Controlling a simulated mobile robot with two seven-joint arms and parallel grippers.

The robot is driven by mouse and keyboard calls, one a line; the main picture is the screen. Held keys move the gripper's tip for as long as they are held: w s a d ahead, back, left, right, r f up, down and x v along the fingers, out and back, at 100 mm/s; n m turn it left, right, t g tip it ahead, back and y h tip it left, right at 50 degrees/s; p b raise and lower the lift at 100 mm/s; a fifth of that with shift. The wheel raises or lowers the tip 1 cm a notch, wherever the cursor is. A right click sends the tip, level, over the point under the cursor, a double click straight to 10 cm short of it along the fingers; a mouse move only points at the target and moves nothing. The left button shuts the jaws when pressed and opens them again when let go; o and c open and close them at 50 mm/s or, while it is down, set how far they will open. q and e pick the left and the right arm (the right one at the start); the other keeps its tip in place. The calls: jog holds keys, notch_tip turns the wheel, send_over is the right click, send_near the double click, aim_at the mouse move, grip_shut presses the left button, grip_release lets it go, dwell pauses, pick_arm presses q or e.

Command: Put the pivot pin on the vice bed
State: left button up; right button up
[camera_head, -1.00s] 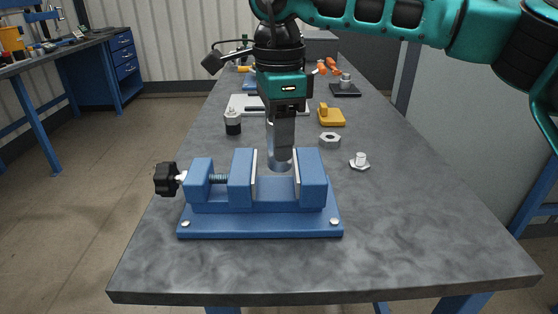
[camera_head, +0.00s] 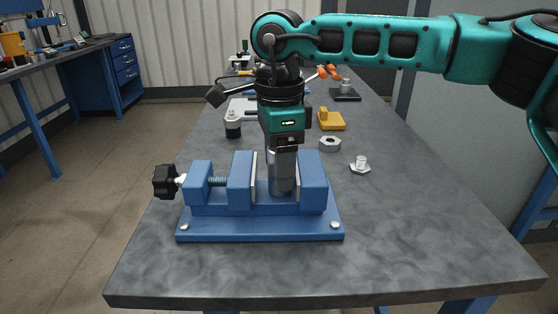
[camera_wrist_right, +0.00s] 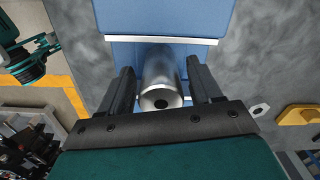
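The pivot pin (camera_head: 283,190) is a plain silver cylinder standing upright between the two jaws of the blue vice (camera_head: 260,222). Its lower end is at the vice bed; the exact contact is hidden by the jaws. In the right wrist view the pin (camera_wrist_right: 161,82) shows its end with a dark hole. My right gripper (camera_head: 284,165) points straight down over the jaw gap. Its fingers (camera_wrist_right: 160,75) stand on both sides of the pin with narrow gaps, so it looks open. A teal and dark part at the wrist view's upper left seems to be my left arm; its fingers are unclear.
A hex nut (camera_head: 330,144), a flanged silver piece (camera_head: 360,165) and a yellow block (camera_head: 331,120) lie right of the vice. A black and grey fitting (camera_head: 233,126) stands behind it. The vice's black knob (camera_head: 165,182) sticks out left. The bench's front right is clear.

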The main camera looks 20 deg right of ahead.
jog(key=shift+r, duration=0.3)
notch_tip(320, 180, up, 12)
jog(key=shift+f+p, duration=0.15)
jog(key=shift+p, duration=1.05)
